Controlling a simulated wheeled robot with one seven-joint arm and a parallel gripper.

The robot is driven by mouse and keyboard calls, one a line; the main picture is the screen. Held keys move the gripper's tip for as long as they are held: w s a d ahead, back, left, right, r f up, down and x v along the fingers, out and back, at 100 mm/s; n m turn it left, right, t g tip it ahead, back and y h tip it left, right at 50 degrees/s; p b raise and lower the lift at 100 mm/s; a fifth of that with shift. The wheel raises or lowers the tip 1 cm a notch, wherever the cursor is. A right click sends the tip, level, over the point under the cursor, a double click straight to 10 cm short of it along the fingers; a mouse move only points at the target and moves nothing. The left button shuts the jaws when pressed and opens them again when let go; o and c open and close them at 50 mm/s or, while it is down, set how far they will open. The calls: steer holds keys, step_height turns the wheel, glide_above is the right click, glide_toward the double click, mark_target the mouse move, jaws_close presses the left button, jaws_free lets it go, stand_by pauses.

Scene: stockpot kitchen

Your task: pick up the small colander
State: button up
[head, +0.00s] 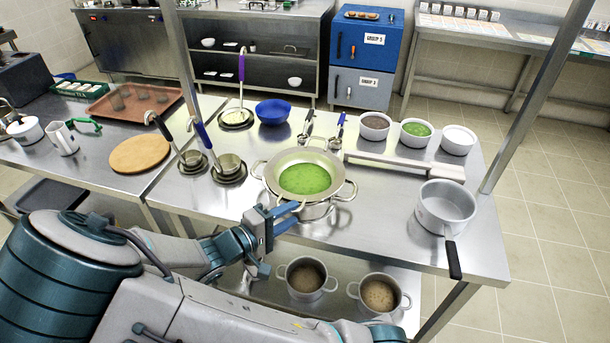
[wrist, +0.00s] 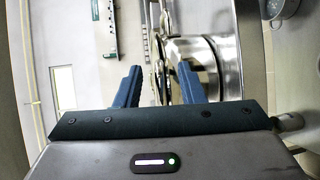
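A wide-rimmed metal vessel that looks like the small colander (head: 322,158) sits on a two-handled pot (head: 318,211) at the counter's front middle. Bright green contents (head: 305,180) show inside it; holes cannot be made out. My gripper (head: 291,209) is at the near left side of the pot, close to the rim. In the wrist view my gripper (wrist: 160,88) has its two blue fingers clearly apart. The shiny pot side (wrist: 190,52) is behind the right finger, and thin metal edges show between the fingers. Whether they touch a finger cannot be told.
A saucepan (head: 446,204) stands at the right with its black handle (head: 453,260) over the front edge. Ladles in small pots (head: 229,166) stand left of the colander. A long bar (head: 405,166) lies behind right. Two pots (head: 306,276) sit on the shelf below.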

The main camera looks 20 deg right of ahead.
mark_target(293, 212)
steer(key=x, duration=0.3)
steer(key=shift+w+d, duration=0.1)
steer(key=shift+r, duration=0.1)
jaws_close()
